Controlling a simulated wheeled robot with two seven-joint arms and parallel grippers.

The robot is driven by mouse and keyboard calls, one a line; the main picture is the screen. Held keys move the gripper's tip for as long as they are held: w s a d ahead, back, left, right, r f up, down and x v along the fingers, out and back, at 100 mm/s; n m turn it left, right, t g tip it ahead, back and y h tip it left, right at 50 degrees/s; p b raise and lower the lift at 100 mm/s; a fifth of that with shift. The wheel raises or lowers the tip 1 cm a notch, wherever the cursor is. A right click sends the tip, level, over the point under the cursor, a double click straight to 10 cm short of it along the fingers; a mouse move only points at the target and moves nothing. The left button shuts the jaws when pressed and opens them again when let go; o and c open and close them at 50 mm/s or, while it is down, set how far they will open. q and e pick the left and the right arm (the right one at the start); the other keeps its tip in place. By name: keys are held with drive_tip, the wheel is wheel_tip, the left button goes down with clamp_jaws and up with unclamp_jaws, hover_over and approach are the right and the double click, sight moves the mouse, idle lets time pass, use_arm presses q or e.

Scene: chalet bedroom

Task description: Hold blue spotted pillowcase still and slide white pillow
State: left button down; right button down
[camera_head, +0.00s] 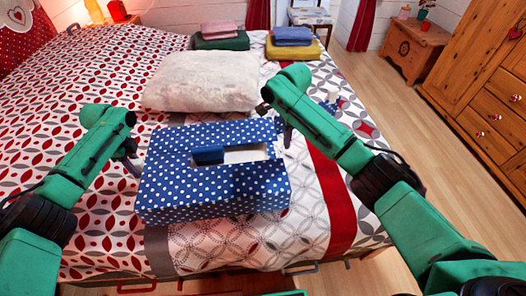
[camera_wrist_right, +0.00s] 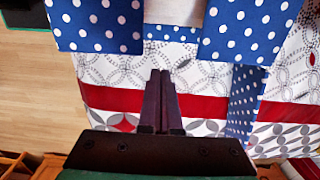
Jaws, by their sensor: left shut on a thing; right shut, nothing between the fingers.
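The blue spotted pillowcase (camera_head: 210,198) lies on the bed like a flat box, with an opening in its upper side showing a pale inside. Its fabric also fills the top of the right wrist view (camera_wrist_right: 95,25). The white pillow (camera_head: 203,80) lies flat on the bed just behind it, outside the case. My left gripper (camera_head: 132,166) is shut on the pillowcase at its left edge; the exact pinch is hard to see. My right gripper (camera_head: 284,135) is shut and empty by the case's far right corner; its closed fingers show in the right wrist view (camera_wrist_right: 160,95).
Folded pink and green cloths (camera_head: 222,38) and folded blue and yellow cloths (camera_head: 293,42) lie at the bed's far end. A small white object (camera_head: 332,97) is right of my right arm. The patterned bed (camera_head: 85,75) is clear at left; wooden floor (camera_head: 430,150) lies right.

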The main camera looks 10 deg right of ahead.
use_arm(q)
drive_tip(key=shift+c, duration=2.4)
unclamp_jaws()
use_arm(e)
drive_tip(key=shift+r, duration=0.45)
